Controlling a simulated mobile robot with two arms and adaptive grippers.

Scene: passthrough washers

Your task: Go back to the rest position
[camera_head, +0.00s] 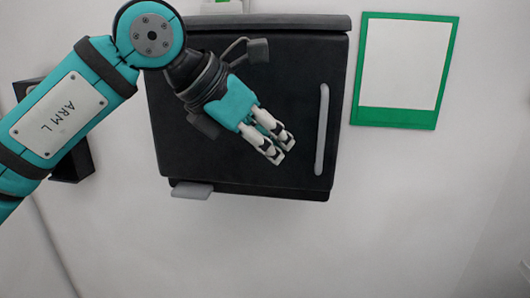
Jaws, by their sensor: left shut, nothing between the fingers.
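My left arm comes in from the left in the head view, with a white "ARM L" label on its link. My left gripper (276,150) is shut with nothing between its fingers. It shows in front of the black cabinet-like box (240,172), left of the grey vertical handle (321,130). I cannot tell how far the fingers are from the box front. My right gripper is not in view.
A green-framed white panel (405,70) is on the pale wall right of the black box. A grey tab (192,190) sticks out under the box's lower left corner. A dark object (75,160) shows partly behind my arm. The area below the box looks clear.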

